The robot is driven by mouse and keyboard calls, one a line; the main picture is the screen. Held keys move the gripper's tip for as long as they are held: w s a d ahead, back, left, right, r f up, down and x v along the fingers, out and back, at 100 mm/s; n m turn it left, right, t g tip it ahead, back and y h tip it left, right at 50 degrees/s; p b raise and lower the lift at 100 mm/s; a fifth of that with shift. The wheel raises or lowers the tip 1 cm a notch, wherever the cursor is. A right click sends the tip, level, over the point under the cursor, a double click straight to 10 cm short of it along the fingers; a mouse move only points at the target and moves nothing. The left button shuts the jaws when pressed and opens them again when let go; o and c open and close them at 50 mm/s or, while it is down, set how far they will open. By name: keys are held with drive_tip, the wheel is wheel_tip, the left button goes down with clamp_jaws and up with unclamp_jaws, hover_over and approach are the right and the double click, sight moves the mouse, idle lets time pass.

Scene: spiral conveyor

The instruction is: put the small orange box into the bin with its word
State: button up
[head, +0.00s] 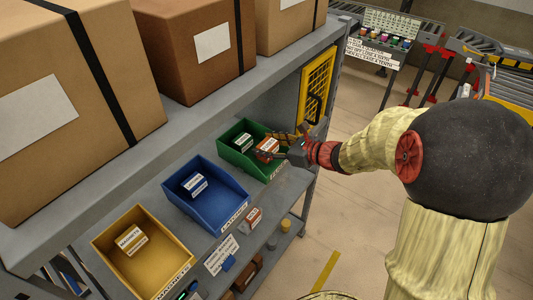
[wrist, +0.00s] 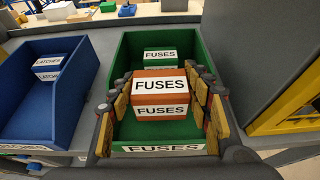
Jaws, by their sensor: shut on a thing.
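My gripper (wrist: 161,98) is shut on the small orange box (wrist: 160,112), with a finger on each side of it. The box has white labels reading FUSES on two faces. In the wrist view it is over the green bin (wrist: 123,65), whose front label reads FUSES. A green box (wrist: 160,65) labelled FUSES is in that bin, farther back. In the head view the orange box (head: 267,148) is at the right part of the green bin (head: 232,134), with my gripper (head: 278,144) reaching in from the right. I cannot tell whether the box touches the bin floor.
A blue bin (head: 237,205) with a box labelled LATCHES stands left of the green bin, then a yellow bin (head: 105,247) with a box. A small red box (head: 253,216) lies in front of the blue bin. Large cartons (head: 190,45) fill the shelf above. A yellow mesh panel (head: 317,85) stands behind.

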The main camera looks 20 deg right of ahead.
drive_tip(key=shift+w+a+f, duration=0.1)
drive_tip(key=shift+w+f, duration=0.05)
drive_tip(key=shift+f, duration=0.75)
drive_tip(key=shift+w+f, duration=0.1)
drive_tip(key=shift+f, duration=0.8)
drive_tip(key=shift+f+b, duration=0.1)
drive_tip(key=shift+b, duration=0.25)
drive_tip(key=shift+f, duration=0.15)
drive_tip(key=o, duration=1)
drive_tip(key=shift+o, duration=0.6)
drive_tip(key=shift+r, duration=0.2)
